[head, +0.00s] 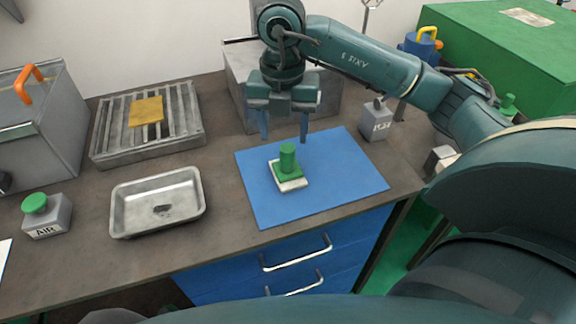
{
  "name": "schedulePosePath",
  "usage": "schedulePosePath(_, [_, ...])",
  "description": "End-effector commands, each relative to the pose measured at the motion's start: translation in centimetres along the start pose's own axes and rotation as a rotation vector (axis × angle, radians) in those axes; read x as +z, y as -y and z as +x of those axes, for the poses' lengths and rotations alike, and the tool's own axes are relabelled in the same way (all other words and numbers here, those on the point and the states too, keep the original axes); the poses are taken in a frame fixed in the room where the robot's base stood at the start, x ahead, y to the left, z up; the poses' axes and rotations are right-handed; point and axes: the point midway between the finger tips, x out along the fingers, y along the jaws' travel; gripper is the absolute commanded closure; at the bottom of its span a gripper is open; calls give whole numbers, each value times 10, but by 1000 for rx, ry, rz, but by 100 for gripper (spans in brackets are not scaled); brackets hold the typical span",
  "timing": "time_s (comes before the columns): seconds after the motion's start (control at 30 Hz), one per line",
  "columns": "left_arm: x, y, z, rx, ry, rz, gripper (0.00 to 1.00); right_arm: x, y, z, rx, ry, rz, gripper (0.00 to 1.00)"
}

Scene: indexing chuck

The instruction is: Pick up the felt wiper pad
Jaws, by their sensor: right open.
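The felt wiper pad (289,184) is a small off-white block with a green top and an upright green knob. It lies on the blue mat (345,180), left of the mat's middle. My right gripper (285,138) is above and just behind the pad, fingers pointing down. Its two blue fingers are spread apart with nothing between them, and it does not touch the pad. My left gripper does not show in the head view.
A metal tray (204,190) stands left of the mat. A slatted rack (185,135) with a yellow piece (146,111) is behind it. A box with a green button (36,203) is at far left. A grey block (377,121) stands at the mat's back right corner.

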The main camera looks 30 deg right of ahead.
Motion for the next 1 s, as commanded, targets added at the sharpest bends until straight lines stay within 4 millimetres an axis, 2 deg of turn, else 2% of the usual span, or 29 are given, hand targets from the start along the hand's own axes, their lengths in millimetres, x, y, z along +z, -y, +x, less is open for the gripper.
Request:
schedulePosePath(0.1, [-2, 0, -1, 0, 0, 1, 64, 0, 0, 20, -1, -3, 1, 46])
schedulePosePath(0.37, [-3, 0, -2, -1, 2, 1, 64, 2, 1, 39, 0, -2, 0, 46])
schedulePosePath(0.63, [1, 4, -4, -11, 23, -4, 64, 9, 5, 78, 1, -3, 0, 46])
schedulePosePath(0.77, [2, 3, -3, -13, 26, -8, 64, 9, 5, 85, 3, -1, -2, 46])
schedulePosePath(0.97, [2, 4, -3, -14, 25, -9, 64, 9, 4, 86, 3, -1, -2, 46])
schedulePosePath(1.0, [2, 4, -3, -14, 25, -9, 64, 9, 4, 86, 3, -1, -2, 49])
